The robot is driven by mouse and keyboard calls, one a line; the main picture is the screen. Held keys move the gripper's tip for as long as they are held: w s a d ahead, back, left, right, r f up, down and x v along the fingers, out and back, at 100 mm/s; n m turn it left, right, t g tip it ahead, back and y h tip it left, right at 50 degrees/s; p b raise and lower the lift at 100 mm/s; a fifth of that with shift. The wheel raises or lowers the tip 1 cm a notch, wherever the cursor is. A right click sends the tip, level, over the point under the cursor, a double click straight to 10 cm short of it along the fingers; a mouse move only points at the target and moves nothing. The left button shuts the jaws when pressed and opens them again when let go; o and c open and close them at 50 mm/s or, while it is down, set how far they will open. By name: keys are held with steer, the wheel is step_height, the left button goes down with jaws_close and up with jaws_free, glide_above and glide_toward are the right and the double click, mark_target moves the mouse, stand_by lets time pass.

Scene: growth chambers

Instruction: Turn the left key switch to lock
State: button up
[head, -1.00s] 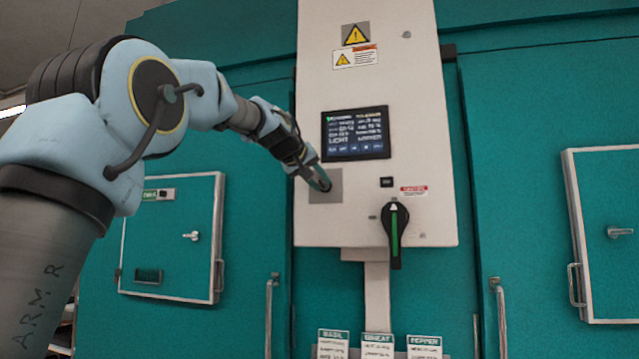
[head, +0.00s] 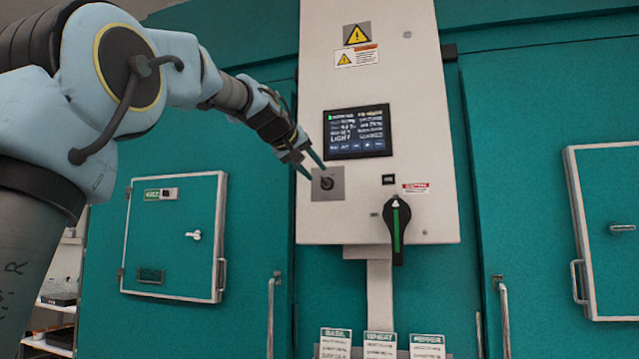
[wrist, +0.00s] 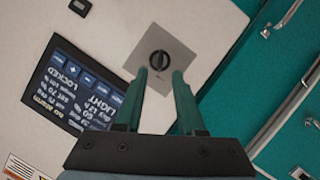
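The key switch (head: 327,183) is a round dark knob on a square grey plate, low on the left side of the pale control panel (head: 420,110). In the wrist view the key switch (wrist: 159,62) shows a raised bar that stands close to upright in the picture. My gripper (head: 313,168) is just in front of the plate, at its upper left in the head view. In the wrist view my gripper (wrist: 160,75) has its two green fingers apart, with nothing between them. The knob lies ahead, between the fingertips' lines, and looks clear of both.
A display (head: 358,132) sits above the switch; in the wrist view the display (wrist: 72,85) reads "LOCKED", upside down. A black rotary handle (head: 397,230) with a green stripe is at the lower right. Teal chamber doors with metal handles (head: 274,315) flank the panel.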

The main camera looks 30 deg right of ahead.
steer(key=b+v, duration=0.1)
steer(key=v, duration=0.4)
steer(key=shift+s+a+r, duration=0.15)
steer(key=shift+s+a, duration=0.05)
steer(key=shift+a, duration=0.1)
steer(key=w+a+f+n+g+y, duration=0.1)
steer(key=w+a+f+y, duration=0.1)
steer(key=a+f, duration=0.65)
steer(key=w+a+f+n+y, duration=0.1)
steer(key=w+a+f+y, duration=0.15)
steer(key=f, duration=1.15)
steer(key=w+a+f+n+g+y, duration=0.1)
steer(key=a+f+y, duration=0.2)
steer(key=a+f, duration=0.65)
steer(key=s+a+f+g+y, duration=0.1)
steer(key=s+a+f, duration=0.4)
steer(key=f, duration=0.4)
steer(key=s+a+f+g+y, duration=0.1)
steer(key=s+a+f+g, duration=0.1)
steer(key=s+a+f, duration=0.3)
steer(key=s+a+f+g+y, duration=0.1)
steer(key=s+a+f+y, duration=0.1)
steer(key=s+a+f, duration=0.3)
steer(key=s+f, duration=0.4)
steer(key=f, duration=0.4)
steer(key=shift+s+a+g, duration=0.2)
steer(key=shift+s+g, duration=0.1)
steer(key=shift+s, duration=0.05)
